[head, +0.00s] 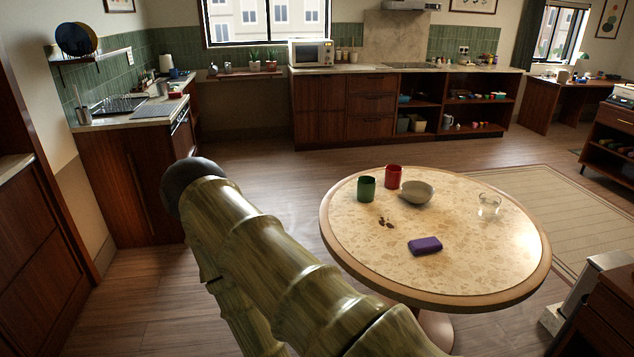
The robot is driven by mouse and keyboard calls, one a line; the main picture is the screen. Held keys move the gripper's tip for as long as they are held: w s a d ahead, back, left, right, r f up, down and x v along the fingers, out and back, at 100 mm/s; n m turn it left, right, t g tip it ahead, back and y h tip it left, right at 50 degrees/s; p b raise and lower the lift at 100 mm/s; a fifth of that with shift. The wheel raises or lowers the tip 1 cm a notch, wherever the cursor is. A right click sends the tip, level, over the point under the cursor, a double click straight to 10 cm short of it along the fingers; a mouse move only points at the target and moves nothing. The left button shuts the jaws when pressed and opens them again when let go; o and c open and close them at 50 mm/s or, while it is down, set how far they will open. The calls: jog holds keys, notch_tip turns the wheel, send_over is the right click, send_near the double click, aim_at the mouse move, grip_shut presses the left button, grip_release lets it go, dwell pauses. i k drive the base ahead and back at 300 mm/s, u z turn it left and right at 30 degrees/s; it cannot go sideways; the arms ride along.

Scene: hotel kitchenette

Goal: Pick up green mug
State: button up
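The green mug (366,190) stands upright near the left edge of the round table (460,282). A red mug (393,177) stands close behind it to the right, and a pale bowl (420,193) sits just right of both. No handle shows clearly on the green mug. My arm crosses the lower middle of the head view, left of the table and in front of it. My gripper is not in the picture, so its opening and its place relative to the mug are hidden.
A purple block-like item (425,245), a clear glass bowl (489,206) and small dark brown bits (385,222) lie on the table. The table's middle and right are mostly bare. A dark cabinet (598,310) stands at lower right. Open wood floor (265,180) lies behind the table.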

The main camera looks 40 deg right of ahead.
aim_at(365, 188)
jog(key=z, duration=0.3)
jog(key=i, duration=1.1)
jog(key=z, duration=0.75)
